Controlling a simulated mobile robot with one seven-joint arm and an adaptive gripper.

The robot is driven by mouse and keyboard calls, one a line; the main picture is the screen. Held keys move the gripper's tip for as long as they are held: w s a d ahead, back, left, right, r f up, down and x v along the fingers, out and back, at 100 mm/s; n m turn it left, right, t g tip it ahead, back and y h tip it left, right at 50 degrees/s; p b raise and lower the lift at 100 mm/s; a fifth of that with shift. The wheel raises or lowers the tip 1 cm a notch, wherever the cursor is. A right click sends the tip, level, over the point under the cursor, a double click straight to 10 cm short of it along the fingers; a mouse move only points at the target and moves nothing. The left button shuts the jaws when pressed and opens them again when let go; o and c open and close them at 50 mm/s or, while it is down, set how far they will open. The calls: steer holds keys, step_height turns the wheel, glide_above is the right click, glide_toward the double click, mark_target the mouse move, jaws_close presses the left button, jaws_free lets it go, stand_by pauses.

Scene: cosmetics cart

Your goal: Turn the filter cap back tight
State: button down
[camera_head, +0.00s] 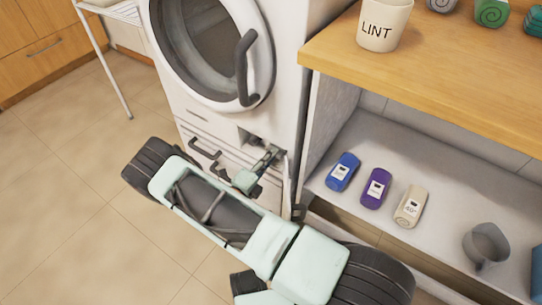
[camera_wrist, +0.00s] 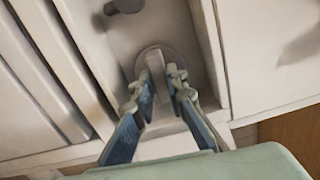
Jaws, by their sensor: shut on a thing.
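The filter cap (camera_wrist: 154,54) is a round grey disc low in a recess at the bottom front of the white washing machine (camera_head: 296,62). In the wrist view my gripper (camera_wrist: 162,74) reaches into the recess, its two fingers closed on the cap's grip at the middle of the disc. In the head view my gripper (camera_head: 272,153) is at the recess, and the cap is hard to make out there.
A dark round knob (camera_wrist: 124,5) sits above the cap in the recess. The open flap (camera_head: 287,185) stands at the recess's right side.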

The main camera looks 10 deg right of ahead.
steer(key=shift+m, duration=0.3)
steer(key=shift+m+p, duration=0.95)
steer(key=shift+m, duration=7.25)
steer(key=c, duration=1.9)
jaws_free()
steer(key=shift+c, duration=0.2)
steer(key=v, duration=1.2)
